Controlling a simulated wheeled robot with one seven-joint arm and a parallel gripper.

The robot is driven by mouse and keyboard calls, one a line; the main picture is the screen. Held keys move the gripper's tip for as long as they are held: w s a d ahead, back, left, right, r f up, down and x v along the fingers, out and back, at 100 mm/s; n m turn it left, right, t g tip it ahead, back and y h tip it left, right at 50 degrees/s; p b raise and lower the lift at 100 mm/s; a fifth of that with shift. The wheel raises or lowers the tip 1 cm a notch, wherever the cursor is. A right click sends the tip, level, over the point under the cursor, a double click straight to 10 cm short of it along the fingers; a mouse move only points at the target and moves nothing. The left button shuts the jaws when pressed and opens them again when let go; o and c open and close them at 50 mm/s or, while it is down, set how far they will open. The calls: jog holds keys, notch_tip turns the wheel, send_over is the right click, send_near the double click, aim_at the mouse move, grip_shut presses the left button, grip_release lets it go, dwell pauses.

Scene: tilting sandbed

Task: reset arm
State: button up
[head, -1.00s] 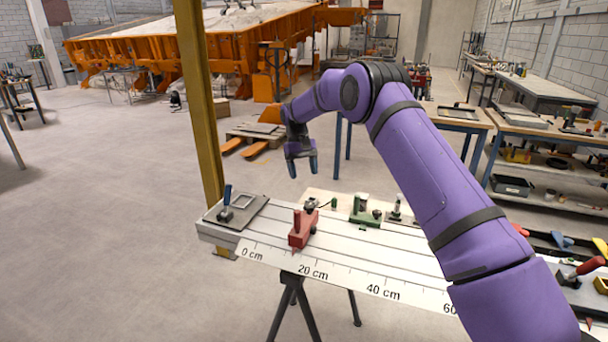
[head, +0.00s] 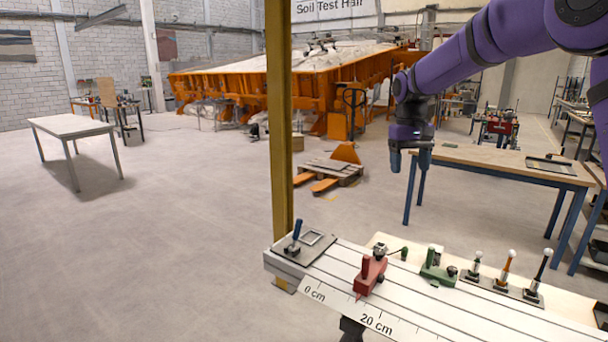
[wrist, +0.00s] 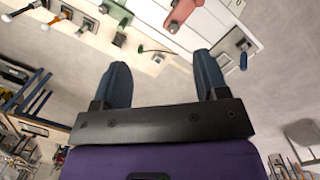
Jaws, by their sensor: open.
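My purple arm reaches in from the upper right of the head view. My gripper (head: 410,162) hangs from its end, pointing down, high above and behind the bench. In the wrist view my gripper (wrist: 163,85) shows two dark blue fingers spread wide apart with nothing between them. The gripper is open and empty, and touches nothing.
Below stands a slotted bench (head: 400,300) with a ruler edge. It bears a red tool (head: 369,277), a green tool (head: 437,268), a blue-handled tool (head: 296,238) and several knobbed pins. A yellow post (head: 279,130) rises at its left. Open floor lies left.

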jog(key=s+d+r+t, duration=0.2)
jog(key=s+r, duration=0.2)
jog(key=s, duration=0.6)
jog(key=s+d+r+t, duration=0.1)
jog(key=s+r, duration=0.4)
jog(key=s, duration=0.5)
jog(key=s+d+f+t, duration=0.1)
jog(key=s+f, duration=0.1)
jog(key=s, duration=0.7)
jog(key=s+f+m+t, duration=0.1)
jog(key=s+f+t, duration=0.1)
jog(key=s, duration=0.8)
jog(key=shift+s+d+f+y, duration=0.2)
jog(key=shift+d+f+y, duration=0.15)
jog(key=shift+f, duration=0.5)
